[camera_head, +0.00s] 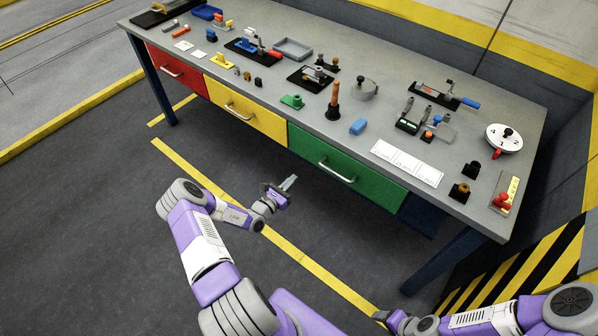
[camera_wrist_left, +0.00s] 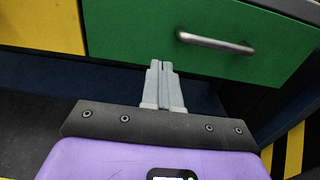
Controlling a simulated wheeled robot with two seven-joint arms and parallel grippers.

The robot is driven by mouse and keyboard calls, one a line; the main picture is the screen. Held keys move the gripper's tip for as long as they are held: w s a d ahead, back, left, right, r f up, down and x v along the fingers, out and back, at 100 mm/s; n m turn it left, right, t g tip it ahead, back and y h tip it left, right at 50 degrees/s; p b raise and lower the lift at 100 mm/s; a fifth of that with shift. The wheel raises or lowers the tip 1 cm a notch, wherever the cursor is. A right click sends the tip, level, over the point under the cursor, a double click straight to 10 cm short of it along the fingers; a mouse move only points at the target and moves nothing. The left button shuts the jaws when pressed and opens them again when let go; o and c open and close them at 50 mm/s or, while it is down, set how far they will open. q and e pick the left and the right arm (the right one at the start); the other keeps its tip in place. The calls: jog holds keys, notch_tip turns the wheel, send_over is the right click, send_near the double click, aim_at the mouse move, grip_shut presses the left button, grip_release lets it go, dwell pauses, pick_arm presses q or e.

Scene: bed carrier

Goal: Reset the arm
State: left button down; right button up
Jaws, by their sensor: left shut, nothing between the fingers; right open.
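My left gripper (camera_head: 289,183) is in front of the workbench, below the tabletop and near the yellow and green drawers. In the left wrist view its two grey fingers (camera_wrist_left: 162,82) are together with nothing between them. The green drawer (camera_wrist_left: 200,35) lies ahead of them, and its metal handle (camera_wrist_left: 215,42) is to the upper right, apart from the fingers. My right arm comes in at the lower right of the head view. Part of my right gripper (camera_head: 381,316) shows low near the yellow floor line; its fingers are small there.
The grey workbench (camera_head: 345,145) carries several tools, blocks and fixtures. Its red drawer (camera_head: 176,69), yellow drawer (camera_head: 245,108) and green drawer (camera_head: 345,168) are closed. A black-and-yellow striped barrier (camera_head: 520,265) stands at the right. The floor (camera_head: 90,220) at left is clear.

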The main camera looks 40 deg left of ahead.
pick_arm(q)
jog(key=shift+s, duration=0.45)
jog(key=s+d+f+m+g+h, duration=0.1)
jog(key=s+d+m+g+h, duration=0.2)
jog(key=d, duration=0.5)
jog(key=s+d+f+m+g+h, duration=0.1)
jog(key=d+m+g+h, duration=0.35)
jog(key=d, duration=0.45)
jog(key=s+d+m+g+h, duration=0.3)
jog(key=d+m+h, duration=0.15)
jog(key=d, duration=0.35)
jog(key=s+d+m+g+y, duration=0.3)
jog(key=s+m, duration=0.4)
jog(key=m, duration=0.3)
jog(key=s+d+f+m+g+y, duration=0.1)
jog(key=s+d+m+g+y, duration=0.2)
jog(key=s+m, duration=0.4)
jog(key=shift+f+m+g+y, duration=0.2)
jog(key=shift+m+g+y, duration=0.25)
jog(key=shift+m+y, duration=1.15)
